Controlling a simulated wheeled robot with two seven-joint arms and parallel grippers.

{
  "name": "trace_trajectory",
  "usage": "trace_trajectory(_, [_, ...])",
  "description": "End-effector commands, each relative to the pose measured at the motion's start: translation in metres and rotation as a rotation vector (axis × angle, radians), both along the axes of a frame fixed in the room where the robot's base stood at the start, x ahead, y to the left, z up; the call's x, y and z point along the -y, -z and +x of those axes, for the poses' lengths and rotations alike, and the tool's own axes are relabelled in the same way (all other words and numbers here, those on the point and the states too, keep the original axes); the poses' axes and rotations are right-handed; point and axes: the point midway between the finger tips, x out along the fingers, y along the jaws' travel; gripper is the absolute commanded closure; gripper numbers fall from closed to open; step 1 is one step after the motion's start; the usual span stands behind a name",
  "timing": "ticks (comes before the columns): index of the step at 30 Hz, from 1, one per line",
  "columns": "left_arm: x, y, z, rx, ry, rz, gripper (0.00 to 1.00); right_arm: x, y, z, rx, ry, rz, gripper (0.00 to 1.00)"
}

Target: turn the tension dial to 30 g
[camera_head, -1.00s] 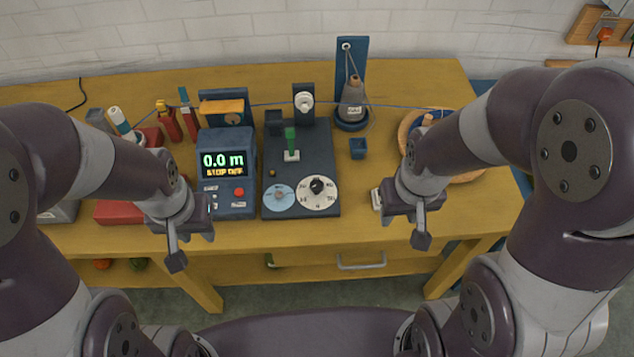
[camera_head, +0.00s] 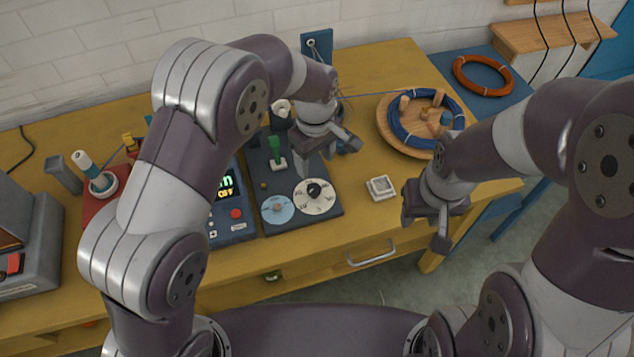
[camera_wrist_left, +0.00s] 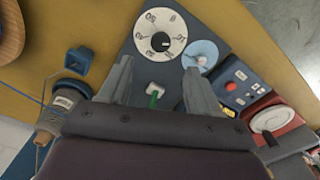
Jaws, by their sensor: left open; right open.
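The tension dial (camera_head: 316,203) is a white marked disc with a black knob (camera_head: 314,188) at its middle, on the front right of a dark blue panel (camera_head: 312,229). My left gripper (camera_head: 328,157) is open and empty, raised above the panel just behind the dial. In the left wrist view its fingers (camera_wrist_left: 158,82) point towards the dial, apart from the knob. My right gripper (camera_head: 428,228) is open and empty near the table's front edge, right of the dial.
A light blue disc (camera_head: 277,209) lies left of the dial, and a green lever (camera_head: 276,148) stands behind it. The display box (camera_head: 233,230) is partly hidden by my left arm. A small white square dish (camera_head: 381,188) and a wooden tray (camera_head: 390,132) with blue wool lie to the right.

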Motion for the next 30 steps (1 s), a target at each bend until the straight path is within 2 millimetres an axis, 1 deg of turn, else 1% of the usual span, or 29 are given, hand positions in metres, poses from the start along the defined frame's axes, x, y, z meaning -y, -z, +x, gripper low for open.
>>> trace_trajectory(1, [-0.001, 0.013, -0.001, -0.007, 0.000, 0.003, 0.37, 0.000, -0.001, 0.000, 0.000, 0.000, 0.000, 0.57])
trace_trajectory(6, [-0.001, 0.057, -0.001, -0.004, 0.001, 0.002, 0.37, 0.000, -0.004, 0.000, 0.000, 0.000, 0.000, 0.57])
trace_trajectory(9, [-0.001, 0.078, -0.001, -0.004, 0.002, 0.002, 0.37, 0.000, -0.005, 0.000, 0.000, 0.000, 0.000, 0.57])
trace_trajectory(12, [-0.001, 0.093, 0.000, -0.001, 0.002, 0.001, 0.37, 0.000, -0.006, 0.000, 0.000, 0.000, 0.000, 0.57])
trace_trajectory(16, [-0.001, 0.103, 0.000, 0.000, 0.002, 0.000, 0.37, 0.000, -0.006, 0.000, 0.000, 0.000, 0.000, 0.57])
trace_trajectory(23, [-0.001, 0.104, 0.000, 0.001, 0.003, -0.001, 0.37, 0.000, -0.006, 0.000, 0.000, 0.000, 0.000, 0.57])
trace_trajectory(24, [-0.001, 0.104, 0.000, 0.001, 0.003, -0.001, 0.43, 0.000, -0.006, 0.000, 0.000, 0.000, 0.000, 0.57])
trace_trajectory(26, [-0.001, 0.104, 0.000, 0.001, 0.003, -0.001, 0.63, 0.000, -0.006, 0.000, 0.000, 0.000, 0.000, 0.57])
trace_trajectory(27, [-0.001, 0.104, 0.000, 0.001, 0.003, -0.001, 0.76, 0.000, -0.006, 0.000, 0.000, 0.000, 0.000, 0.57])
trace_trajectory(28, [-0.001, 0.104, 0.000, 0.001, 0.003, -0.001, 0.86, 0.000, -0.006, 0.000, 0.000, 0.000, 0.000, 0.57])
trace_trajectory(29, [-0.001, 0.104, 0.000, 0.001, 0.003, -0.001, 0.93, 0.000, -0.006, 0.000, 0.000, 0.000, 0.000, 0.57])
trace_trajectory(30, [-0.001, 0.104, 0.000, 0.001, 0.003, -0.001, 0.93, 0.000, -0.006, 0.000, 0.000, 0.000, 0.000, 0.57])
